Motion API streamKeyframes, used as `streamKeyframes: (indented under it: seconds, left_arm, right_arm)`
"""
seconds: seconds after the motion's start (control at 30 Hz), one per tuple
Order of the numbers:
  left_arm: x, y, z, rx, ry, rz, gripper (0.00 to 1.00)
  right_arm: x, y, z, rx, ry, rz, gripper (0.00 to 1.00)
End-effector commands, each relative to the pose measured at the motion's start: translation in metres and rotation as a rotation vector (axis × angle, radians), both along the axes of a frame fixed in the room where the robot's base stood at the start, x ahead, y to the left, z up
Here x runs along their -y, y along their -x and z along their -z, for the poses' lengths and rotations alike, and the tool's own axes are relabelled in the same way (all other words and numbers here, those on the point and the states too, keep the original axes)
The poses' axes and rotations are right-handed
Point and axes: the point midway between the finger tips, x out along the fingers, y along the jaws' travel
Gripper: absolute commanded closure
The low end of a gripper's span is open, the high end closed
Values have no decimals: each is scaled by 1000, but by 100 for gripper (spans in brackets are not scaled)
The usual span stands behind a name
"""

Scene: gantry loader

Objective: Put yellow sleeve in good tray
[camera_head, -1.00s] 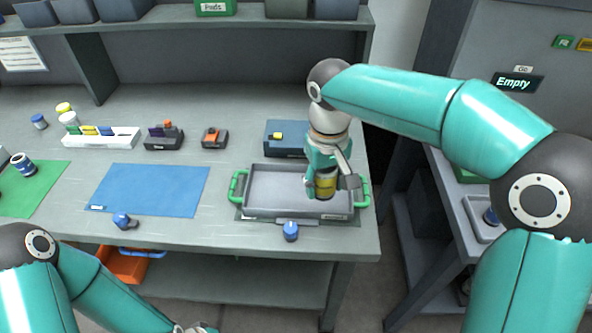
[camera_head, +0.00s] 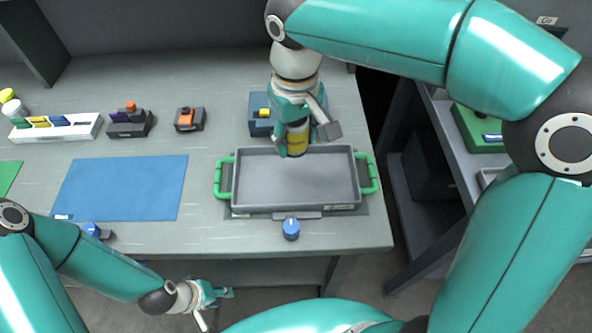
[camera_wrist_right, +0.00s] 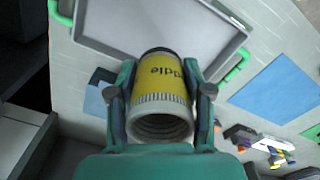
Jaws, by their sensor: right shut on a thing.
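The yellow sleeve (camera_head: 297,141) has a dark band and a pale ribbed end. In the right wrist view the sleeve (camera_wrist_right: 164,84) shows part of a printed word. My right gripper (camera_head: 296,133) is shut on it, one finger on each side. In the head view it appears at the back rim of a grey tray (camera_head: 295,183) with green handles; its height above the rim is hard to judge. The small label on the tray is unreadable. My left gripper (camera_head: 216,300) is low in front of the table, empty, its fingers apart.
A blue box (camera_head: 260,128) stands behind the tray. A blue knob (camera_head: 291,229) sits before it. A blue mat (camera_head: 125,188) lies left, with a white rack (camera_head: 57,128) and small dark holders behind it. A green container (camera_head: 477,128) stands on the right table.

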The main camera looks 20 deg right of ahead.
Motion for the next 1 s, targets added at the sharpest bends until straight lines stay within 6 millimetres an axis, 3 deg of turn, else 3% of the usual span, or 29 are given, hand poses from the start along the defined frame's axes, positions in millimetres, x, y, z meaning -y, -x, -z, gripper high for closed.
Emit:
streamKeyframes:
  seconds: [0.1, 0.23, 0.47, 0.73, 1.0]
  left_arm:
    - [0, 0, 4, 0, 0, 0, 60]
    - [0, 0, 5, 1, 0, 0, 60]
    - [0, 0, 5, 1, 0, 0, 60]
    - [0, 0, 7, 1, 0, 0, 60]
    - [0, 0, 7, 1, 0, 0, 60]
  right_arm:
    - [1, 1, 32, -3, 2, -1, 100]
    - [0, 0, 55, -2, 1, -1, 100]
    - [0, -1, 72, 1, 1, 0, 100]
    - [-1, 0, 106, -1, 1, -2, 100]
    - [-1, -1, 110, 3, -1, -3, 100]
